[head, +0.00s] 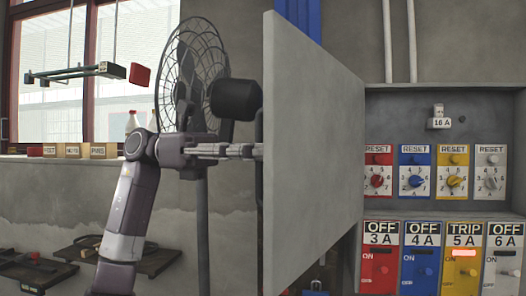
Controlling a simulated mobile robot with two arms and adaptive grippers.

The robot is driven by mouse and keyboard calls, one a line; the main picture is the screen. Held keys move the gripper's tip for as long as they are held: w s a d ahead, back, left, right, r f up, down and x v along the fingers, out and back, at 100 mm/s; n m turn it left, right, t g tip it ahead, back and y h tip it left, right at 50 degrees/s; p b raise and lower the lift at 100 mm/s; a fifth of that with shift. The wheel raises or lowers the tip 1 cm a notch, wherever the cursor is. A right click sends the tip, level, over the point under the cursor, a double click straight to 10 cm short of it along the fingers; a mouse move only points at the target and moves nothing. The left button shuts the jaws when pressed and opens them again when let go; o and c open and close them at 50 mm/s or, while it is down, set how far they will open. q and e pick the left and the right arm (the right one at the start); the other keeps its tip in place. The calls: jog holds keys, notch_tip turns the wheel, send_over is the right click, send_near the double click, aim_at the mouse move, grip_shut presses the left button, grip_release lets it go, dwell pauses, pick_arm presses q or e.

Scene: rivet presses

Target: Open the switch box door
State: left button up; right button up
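The switch box door (315,150) is a large grey panel standing wide open, swung out toward me, left of the box. The switch box (445,212) shows its inside: a row of RESET dials above a row of labelled breakers. My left gripper (250,151) reaches from the left to the door's outer side, near a thin dark vertical bar (259,125) by the door's free edge. Its fingertips meet the bar or door there; whether they grip anything is unclear. My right gripper is not in view.
A black wire fan (193,75) stands behind my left arm. A sill with small labelled boxes (72,150) runs under the window. Dark trays (125,255) lie at lower left. A 16 A plug fitting (439,118) sits in the box's upper part.

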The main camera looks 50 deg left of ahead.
pick_arm(q)
jog(key=v, duration=0.7)
jog(key=shift+a, duration=0.25)
jog(key=shift+s, duration=0.1)
dwell(0.5)
